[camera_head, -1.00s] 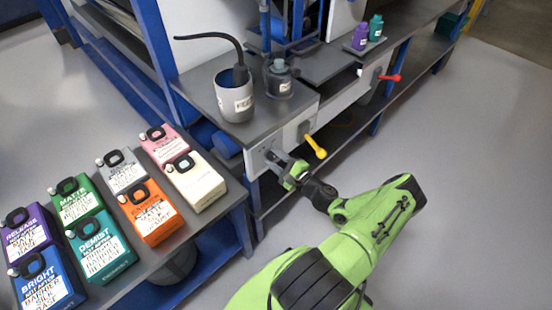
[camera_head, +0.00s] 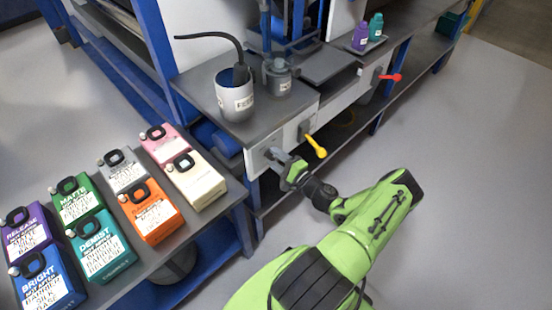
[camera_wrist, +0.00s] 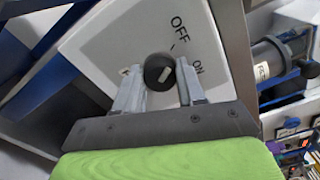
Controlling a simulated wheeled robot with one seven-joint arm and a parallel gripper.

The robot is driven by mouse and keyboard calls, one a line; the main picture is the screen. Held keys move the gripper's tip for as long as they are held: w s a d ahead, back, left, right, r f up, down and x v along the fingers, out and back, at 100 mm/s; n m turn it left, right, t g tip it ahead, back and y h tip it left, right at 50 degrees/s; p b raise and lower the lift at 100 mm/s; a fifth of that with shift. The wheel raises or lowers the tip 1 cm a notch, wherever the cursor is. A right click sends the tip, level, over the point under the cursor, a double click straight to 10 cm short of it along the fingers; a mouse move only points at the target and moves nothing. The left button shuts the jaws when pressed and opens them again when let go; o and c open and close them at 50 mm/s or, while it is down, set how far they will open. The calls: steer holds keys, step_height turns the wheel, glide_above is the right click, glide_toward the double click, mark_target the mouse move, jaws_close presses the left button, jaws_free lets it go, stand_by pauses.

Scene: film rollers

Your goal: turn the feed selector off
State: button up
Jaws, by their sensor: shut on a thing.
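In the head view, my gripper (camera_head: 280,160) reaches the cabinet front, and the knob is too small and covered to make out.
A yellow lever (camera_head: 316,147) sits just right of my gripper, with a red lever (camera_head: 390,77) farther along. A grey pot (camera_head: 235,100) stands on the bench above. Several labelled cartons (camera_head: 150,212) fill the left shelf. The floor at right is clear.

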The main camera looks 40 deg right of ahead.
steer(key=o, duration=1.1)
steer(key=shift+c, duration=0.2)
steer(key=s+p, duration=0.2)
steer(key=s, duration=1.3)
steer(key=shift+s+d, duration=0.2)
steer(key=shift+s, duration=0.2)
steer(key=w+a+r+n+g+y+p, duration=0.2)
steer(key=w+a+r+n+g+p, duration=0.15)
steer(key=a+r+n+g, duration=0.6)
steer(key=w+a+r+n+g+y+p, duration=0.3)
steer(key=a+r+n+g, duration=0.35)
steer(key=r, duration=0.65)
steer(key=s+a+r+n+t+h+p, duration=0.1)
steer(key=s+a+r+n+h, duration=0.1)
steer(key=s+a+r, duration=0.3)
steer(key=s+a+r+n+t+h+p, duration=0.1)
steer(key=s+a+r, duration=0.4)
steer(key=r, duration=0.8)
steer(key=s+n+t+h, duration=0.1)
steer(key=n+h, duration=0.1)
steer(key=shift+a+r+n+t+h+p, duration=0.15)
steer(key=shift+n+t+h+p, duration=0.15)
steer(key=shift+n, duration=0.1)
